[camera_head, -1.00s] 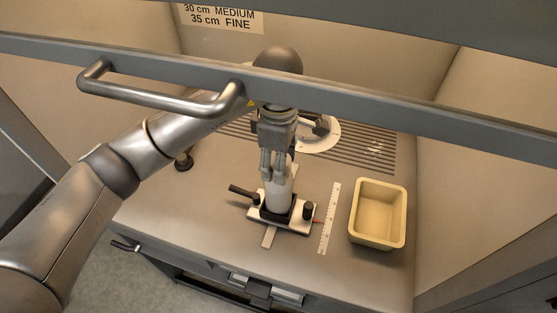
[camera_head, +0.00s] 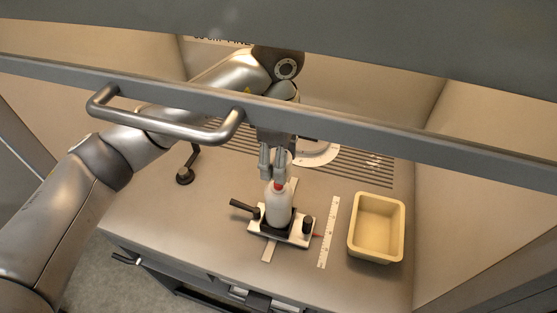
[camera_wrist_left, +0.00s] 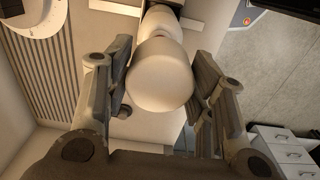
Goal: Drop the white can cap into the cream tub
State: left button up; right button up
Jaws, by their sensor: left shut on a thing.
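My left gripper (camera_head: 272,172) is in the head view, above the white can (camera_head: 279,210) and pointing down. In the left wrist view the round white can cap (camera_wrist_left: 160,75) sits between its fingers, and it is shut on the cap. The fingers mostly hide the cap in the head view. The can stands upright in a clamp fixture (camera_head: 284,232), with a red tip bare at its top. The cream tub (camera_head: 375,256) is to the right of the fixture, and it looks empty. My right gripper is not in view.
A white ruler strip (camera_head: 328,232) lies between the fixture and the tub. A grey sash bar with a metal handle (camera_head: 165,121) crosses in front of my arm. A black lever (camera_head: 185,174) stands at the left. Slotted vents (camera_head: 360,168) are behind.

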aim_at(364, 232)
jog(key=z, duration=1)
jog(key=i+l+u, duration=0.15)
jog(key=l, duration=0.55)
jog(key=l+u, duration=0.15)
jog(key=l, duration=0.6)
